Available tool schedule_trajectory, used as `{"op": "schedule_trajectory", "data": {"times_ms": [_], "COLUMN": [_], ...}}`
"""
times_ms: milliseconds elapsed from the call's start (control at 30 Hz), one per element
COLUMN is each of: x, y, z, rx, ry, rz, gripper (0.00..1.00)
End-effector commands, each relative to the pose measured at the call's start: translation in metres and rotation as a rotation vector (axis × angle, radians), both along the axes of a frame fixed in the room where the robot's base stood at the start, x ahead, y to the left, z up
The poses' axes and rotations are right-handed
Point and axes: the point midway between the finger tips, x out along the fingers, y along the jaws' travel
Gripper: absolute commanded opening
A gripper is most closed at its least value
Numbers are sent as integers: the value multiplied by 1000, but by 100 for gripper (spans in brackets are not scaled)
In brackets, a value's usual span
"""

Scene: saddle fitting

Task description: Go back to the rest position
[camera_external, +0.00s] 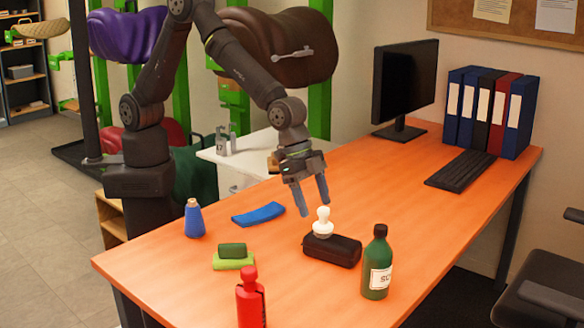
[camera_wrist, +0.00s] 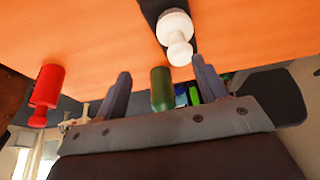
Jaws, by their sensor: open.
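My gripper (camera_external: 316,199) is open and empty above the orange desk (camera_external: 330,300), pointing down. In the wrist view its two fingers (camera_wrist: 160,85) stand apart with nothing between them that I can tell is held. A white knobbed piece (camera_external: 322,222) stands upright on a black case (camera_external: 332,249), just below and right of my fingertips in the external view. The white piece also shows in the wrist view (camera_wrist: 176,38), on the dark case. It appears apart from the fingers.
Around the case are a green bottle (camera_external: 377,263), a red bottle (camera_external: 250,298), green sponge-like blocks (camera_external: 233,257), a blue bottle (camera_external: 194,219) and a blue curved piece (camera_external: 258,214). A monitor (camera_external: 404,86), keyboard (camera_external: 461,170) and binders (camera_external: 490,112) stand at the back.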

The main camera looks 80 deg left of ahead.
Motion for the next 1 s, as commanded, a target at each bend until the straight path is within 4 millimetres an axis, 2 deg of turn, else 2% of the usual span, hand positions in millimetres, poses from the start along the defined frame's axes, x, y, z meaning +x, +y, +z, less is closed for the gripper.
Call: {"op": "schedule_trajectory", "data": {"times_ms": [500,1000], "x": [-85,-122], "y": [-31,-118], "z": [55,18], "rx": [-1,4], "ry": [-2,3], "rz": [-3,-261], "gripper": [66,66]}}
